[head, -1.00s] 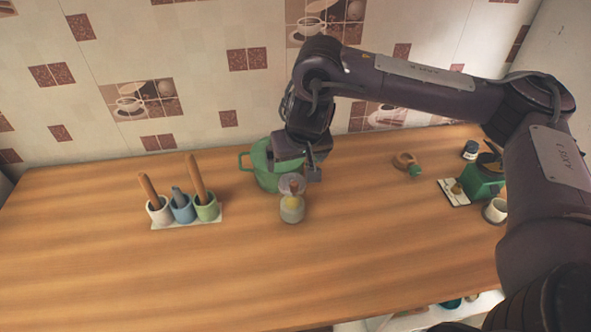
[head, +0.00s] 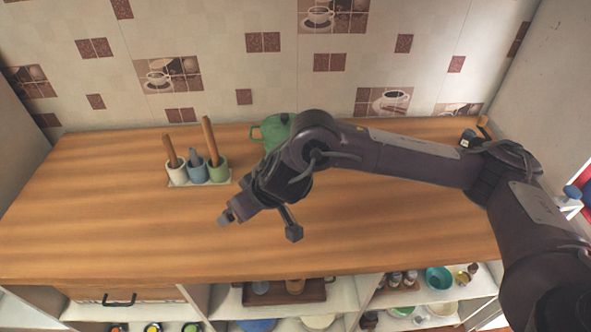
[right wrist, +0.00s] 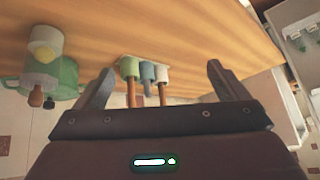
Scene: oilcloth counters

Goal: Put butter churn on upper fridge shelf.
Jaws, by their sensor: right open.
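A pale jar-like thing with a yellow patch and a brown handle, probably the butter churn (right wrist: 45,45), shows upside down at the left of the right wrist view. It stands on the wooden counter (head: 110,235) beside a green pot. In the head view my right arm hides it. My right gripper (head: 259,226) is open and empty over the middle of the counter; its spread fingers also show in the right wrist view (right wrist: 160,88). The churn is outside its fingers. My left gripper is not in view. No upper fridge shelf can be made out clearly.
The green pot (head: 271,134) stands near the wall, partly behind my arm. Open shelves with dishes (head: 438,279) lie below the counter's front edge. The counter's left and front are bare.

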